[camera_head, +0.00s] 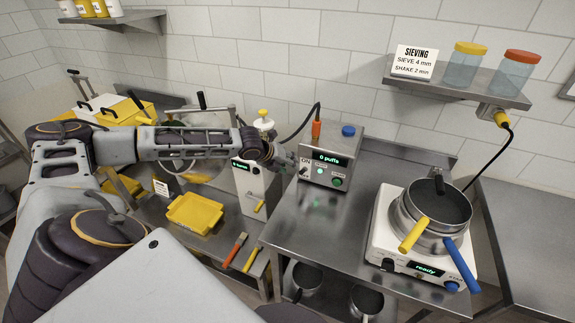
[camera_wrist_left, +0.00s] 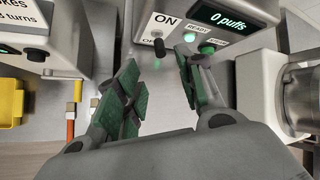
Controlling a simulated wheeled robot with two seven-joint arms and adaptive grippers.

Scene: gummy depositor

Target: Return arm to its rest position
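My left arm (camera_head: 185,145) reaches from the left across the head view. Its gripper (camera_head: 290,162) is just left of the grey control box (camera_head: 335,155). In the left wrist view the gripper (camera_wrist_left: 158,62) has two green-padded fingers spread apart with nothing between them. Beyond the fingertips is the box's front, with a black switch lever (camera_wrist_left: 159,47) below the word ON. The box's display (camera_wrist_left: 223,18) reads "0 puffs", and a READY light and a green button are lit. My right gripper is not in view.
A hot plate (camera_head: 385,237) reading "ready" holds nested pots with yellow and blue handles at right. A yellow tray (camera_head: 195,213) lies on the left bench. The steel table (camera_head: 320,225) is clear before the box.

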